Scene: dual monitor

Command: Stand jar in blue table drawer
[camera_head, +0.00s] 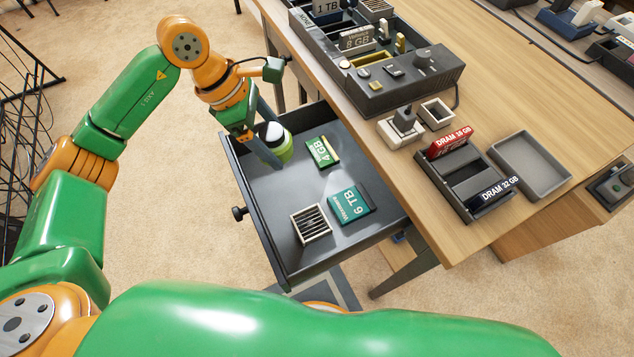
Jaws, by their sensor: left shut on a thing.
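A small jar (284,152), lime green with a white and dark top, is at the far left corner of the open drawer (270,215). The drawer looks dark blue-grey and is pulled out from under the wooden table. My left gripper (279,146) reaches down into that corner and is shut on the jar, with its long grey fingers on either side. The jar looks roughly upright. I cannot tell whether its base touches the drawer floor. My right gripper is not in view.
The drawer also holds a green 4 GB card (322,152), a teal 6 TB box (351,205) and a small slotted block (311,224). On the table (470,235) stand a dark organiser (415,85), a DRAM rack (465,180) and a grey tray (530,165). The drawer's middle is partly clear.

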